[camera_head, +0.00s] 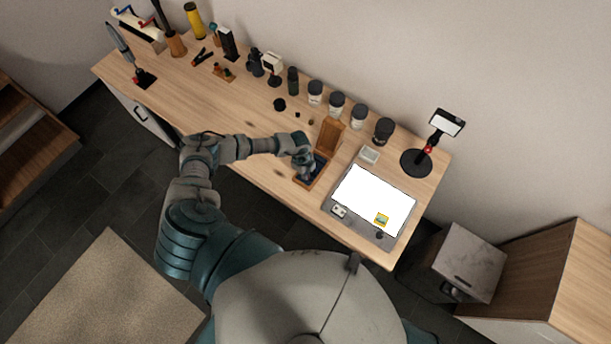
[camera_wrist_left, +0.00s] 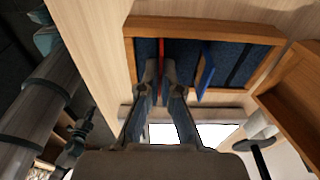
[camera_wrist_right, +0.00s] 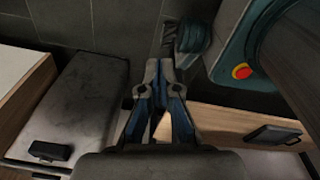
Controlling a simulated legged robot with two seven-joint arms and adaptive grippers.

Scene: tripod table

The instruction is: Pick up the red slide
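A wooden slide box (camera_head: 325,174) stands open on the table, with its lid up at the back. In the left wrist view its wooden rim (camera_wrist_left: 200,24) frames a dark blue lining. The thin red slide (camera_wrist_left: 161,48) stands on edge in the box at the left. A blue slide (camera_wrist_left: 205,70) leans just to its right. My left gripper (camera_head: 307,172) is down at the box. In the left wrist view its fingertips (camera_wrist_left: 161,72) are close together, one on each side of the red slide, and appear shut on it. My right gripper (camera_wrist_right: 159,68) is away from the table, fingertips together and empty.
A white light panel (camera_head: 374,200) with small items on its edge lies right of the box. Several dark-lidded jars (camera_head: 337,104) stand behind. A black stand (camera_head: 416,163) is at the far right. The table left of the box (camera_head: 220,105) is largely clear.

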